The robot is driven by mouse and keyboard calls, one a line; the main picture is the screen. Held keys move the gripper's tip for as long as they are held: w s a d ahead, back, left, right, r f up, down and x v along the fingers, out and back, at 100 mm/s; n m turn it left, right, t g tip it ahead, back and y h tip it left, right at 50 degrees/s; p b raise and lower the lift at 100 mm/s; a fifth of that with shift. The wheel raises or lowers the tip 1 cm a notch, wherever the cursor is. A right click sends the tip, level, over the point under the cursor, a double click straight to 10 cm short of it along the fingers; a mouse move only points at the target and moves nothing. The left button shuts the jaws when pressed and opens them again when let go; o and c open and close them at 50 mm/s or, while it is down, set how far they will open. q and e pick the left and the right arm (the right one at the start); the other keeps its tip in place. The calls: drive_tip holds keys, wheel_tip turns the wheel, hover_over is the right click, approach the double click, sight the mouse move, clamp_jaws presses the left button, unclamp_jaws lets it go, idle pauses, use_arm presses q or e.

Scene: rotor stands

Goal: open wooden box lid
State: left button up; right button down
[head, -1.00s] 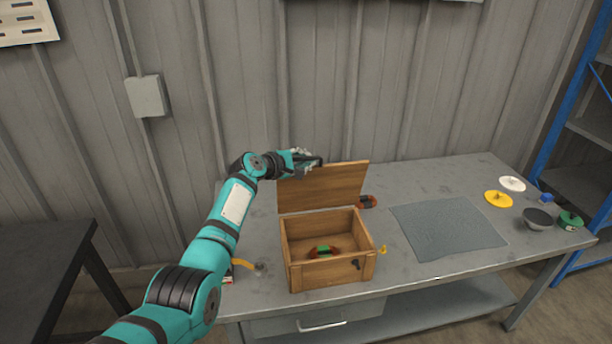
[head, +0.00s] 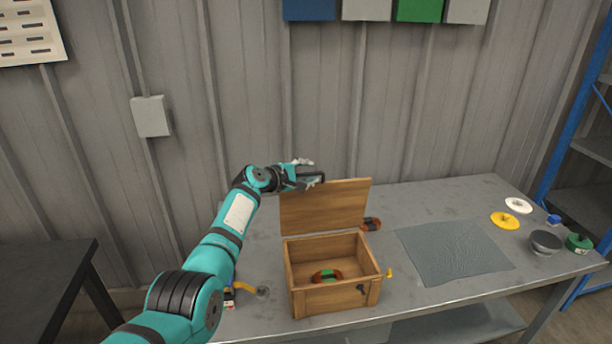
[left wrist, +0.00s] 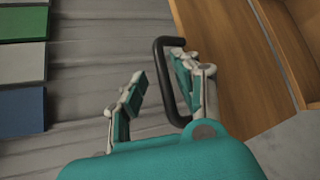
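The wooden box (head: 333,297) stands on the grey workbench, its lid (head: 325,207) raised upright at the back. A ring-shaped part (head: 327,276) with a green patch lies inside. My left gripper (head: 307,177) is at the upper left edge of the lid, by a black handle; it also shows in the left wrist view (left wrist: 160,85). There its fingers are spread apart. The black handle (left wrist: 162,80) lies between them, with one finger between handle and lid (left wrist: 225,60), not clamped. My right gripper is not in view.
A second ring-shaped part (head: 371,224) lies behind the box to the right. A grey mat (head: 455,252) covers the bench's right side. White (head: 518,205) and yellow (head: 504,220) discs, a dark bowl (head: 545,242) and a green spool (head: 578,243) stand at the right end.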

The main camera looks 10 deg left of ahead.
use_arm(q)
drive_tip(key=shift+s+f, duration=0.1)
drive_tip(key=shift+f, duration=0.15)
drive_tip(key=shift+s+a+r, duration=0.1)
drive_tip(key=shift+s+a, duration=0.15)
drive_tip(key=shift+s, duration=0.15)
drive_tip(key=v, duration=1.1)
drive_tip(key=shift+r, duration=0.2)
